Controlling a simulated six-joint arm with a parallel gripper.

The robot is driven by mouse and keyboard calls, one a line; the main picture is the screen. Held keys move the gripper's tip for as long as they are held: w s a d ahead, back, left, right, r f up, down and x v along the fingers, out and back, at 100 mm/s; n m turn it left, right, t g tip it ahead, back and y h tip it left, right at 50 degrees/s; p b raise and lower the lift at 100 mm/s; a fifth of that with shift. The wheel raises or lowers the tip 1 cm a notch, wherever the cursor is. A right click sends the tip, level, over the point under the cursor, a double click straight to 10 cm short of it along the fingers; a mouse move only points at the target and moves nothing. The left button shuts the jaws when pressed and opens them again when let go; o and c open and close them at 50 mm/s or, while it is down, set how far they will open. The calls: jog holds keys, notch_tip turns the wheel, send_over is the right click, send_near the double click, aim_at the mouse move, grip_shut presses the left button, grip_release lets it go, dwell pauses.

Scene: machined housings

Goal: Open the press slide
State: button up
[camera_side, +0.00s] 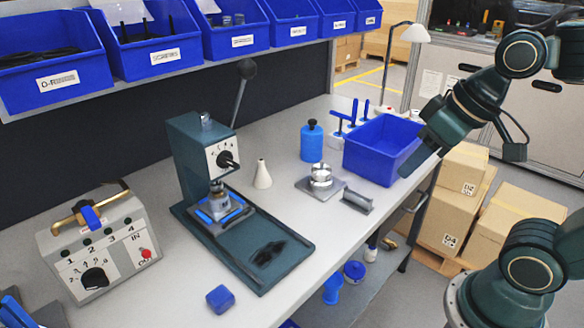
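The dark green press (190,150) stands on the bench left of centre, with a dial on its front and a lever ending in a black knob (247,68). Its slide (219,208), with blue pieces on it, sits under the ram at the back of the base plate (257,278). A metal part is under the ram; whether they touch is unclear. A black shape (268,252) lies on the front of the base plate. My gripper (414,168) is at the right, beside the blue bin and well away from the press. Its finger opening cannot be made out.
A blue bin (378,150), a blue bottle (312,142), a white cone bottle (262,175) and a metal round part (321,175) on a plate stand right of the press. A control box (95,245) is at left, a blue block (220,298) in front. Shelf bins hang above.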

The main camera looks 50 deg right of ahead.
jog(key=w+a+f+g+y, duration=0.1)
jog(key=w+a+f+y, duration=0.15)
jog(key=w, duration=0.65)
jog(key=m+y, duration=0.9)
jog(key=y, duration=0.2)
send_near(244, 213)
jog(key=s+d+r, duration=0.1)
jog(key=s+d, duration=0.1)
jog(key=d, duration=0.1)
jog(key=shift+d+f+m+t+y, duration=0.25)
jog(key=shift+d+f+m+t, duration=0.2)
jog(key=shift+m+t, duration=0.2)
jog(key=x, duration=1.3)
jog(key=shift+w+a+f, duration=0.1)
jog(key=shift+a, duration=0.3)
jog(key=shift+c, duration=0.4)
grip_shut()
